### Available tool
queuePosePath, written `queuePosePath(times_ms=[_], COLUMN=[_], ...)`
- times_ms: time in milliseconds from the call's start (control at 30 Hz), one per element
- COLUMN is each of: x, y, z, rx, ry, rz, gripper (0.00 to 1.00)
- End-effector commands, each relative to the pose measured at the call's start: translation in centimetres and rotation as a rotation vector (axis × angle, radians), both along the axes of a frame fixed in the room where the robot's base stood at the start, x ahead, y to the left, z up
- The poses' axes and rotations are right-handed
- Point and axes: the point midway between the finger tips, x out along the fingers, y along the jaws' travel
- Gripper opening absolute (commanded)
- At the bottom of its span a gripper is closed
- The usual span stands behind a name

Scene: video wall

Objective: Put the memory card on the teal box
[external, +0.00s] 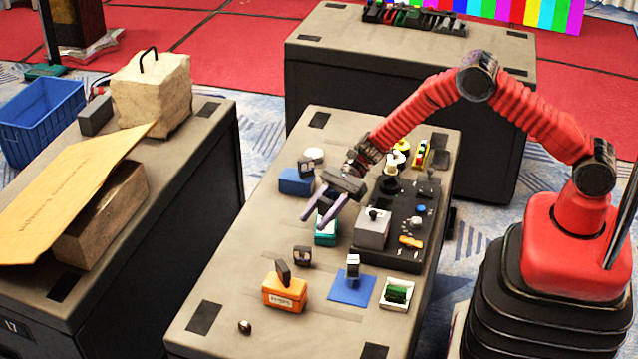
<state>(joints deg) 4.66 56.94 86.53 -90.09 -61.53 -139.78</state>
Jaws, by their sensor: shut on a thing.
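The teal box (325,238) stands near the middle of the central grey table, partly hidden by my gripper. My gripper (315,222), with purple fingers, points down and to the left over the teal box. One finger overlaps the box in the picture; I cannot tell whether it touches. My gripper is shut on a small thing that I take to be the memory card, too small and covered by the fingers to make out.
A blue box (296,182) stands behind the gripper. An orange box (284,292) with a dark piece on top, a blue mat (346,294) and a white tray (409,288) stand in front. A black panel (400,256) lies to the right. The table's front left is mostly clear.

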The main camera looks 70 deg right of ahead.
Motion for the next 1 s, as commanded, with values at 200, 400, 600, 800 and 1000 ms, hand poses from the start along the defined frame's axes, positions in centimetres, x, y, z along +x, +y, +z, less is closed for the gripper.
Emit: queuePosePath(times_ms=[200,400,600,800,1000], x=[0.0,0.0,0.0,0.0,0.0], y=[0.0,0.0,0.0,0.0,0.0], z=[-1.6,-1.5,-1.7,-1.7,-1.7], rx=[0.001,0.001,0.0,0.0,0.0], ry=[-0.001,-0.001,0.0,0.0,0.0], rz=[-0.001,-0.001,-0.001,0.0,-0.001], gripper=[0.15,0.15,0.42,0.56,0.56])
